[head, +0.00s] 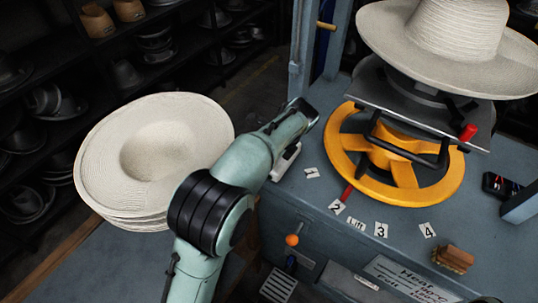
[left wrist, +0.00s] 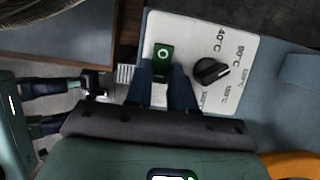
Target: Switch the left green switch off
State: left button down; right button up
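The green switch (left wrist: 163,55) shows in the left wrist view, on a white plate (left wrist: 190,32) beside a black dial. A light mark is on its face; I cannot tell its on or off position. Contact cannot be told. In the head view my left arm hides the switch and the fingers. My right gripper (left wrist: 88,103) appears at the left of the left wrist view, with two dark fingers apart and nothing seen between them.
The black dial (left wrist: 212,71) is close to the right finger. In the head view, stacked pale hats (head: 150,150) stand to the left of my arm. An orange wheel (head: 365,185) and a hat on the press (head: 450,50) stand to the right. An orange-knobbed lever (head: 292,240) sits in front.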

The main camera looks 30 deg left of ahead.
pick_arm(q)
jog(key=shift+a+r+p, duration=0.1)
jog(key=shift+r+p, duration=0.1)
jog(key=shift+p, duration=0.35)
jog(key=h+p, duration=0.2)
jog(key=p, duration=0.1)
jog(key=shift+a+r, duration=0.2)
jog(key=shift+a, duration=0.15)
jog(key=shift+w+f+h+p, duration=0.1)
jog(key=shift+f+h+p, duration=0.05)
jog(key=shift+h+p, duration=0.7)
jog(key=c, duration=1)
grip_release()
jog(key=shift+o, duration=0.2)
notch_tip(320, 180, up, 13)
jog(key=p, duration=0.2)
jog(key=shift+d+r, duration=0.2)
jog(key=shift+d, duration=0.15)
